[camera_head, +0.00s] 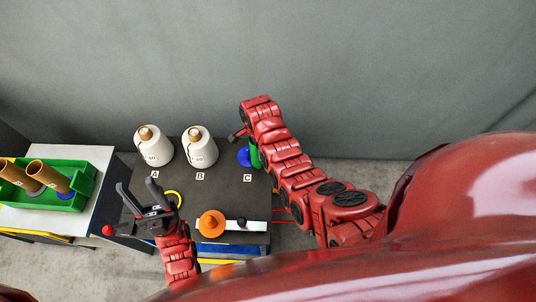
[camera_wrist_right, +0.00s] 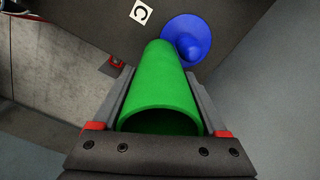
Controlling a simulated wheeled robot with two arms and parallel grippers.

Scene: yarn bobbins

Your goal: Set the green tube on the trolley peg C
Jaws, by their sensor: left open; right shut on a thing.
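The green tube (camera_wrist_right: 160,85) is held between the two fingers of my right gripper (camera_wrist_right: 155,98), which is shut on it. In the head view only a strip of the tube (camera_head: 255,157) shows beside my right arm. Peg C (camera_wrist_right: 187,45) is blue with a wide round base; its tip shows just right of the tube's far end, beside it and not inside it. In the head view peg C (camera_head: 243,156) stands partly hidden behind the tube and arm, near the label C. My left gripper (camera_head: 138,188) is open and empty over the trolley's left part.
Two white yarn bobbins stand on the dark trolley top (camera_head: 225,187) at A (camera_head: 154,149) and B (camera_head: 200,150). An orange round part (camera_head: 211,223) is at the front. A green crate (camera_head: 85,178) with brown tubes (camera_head: 48,177) stands on the left table.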

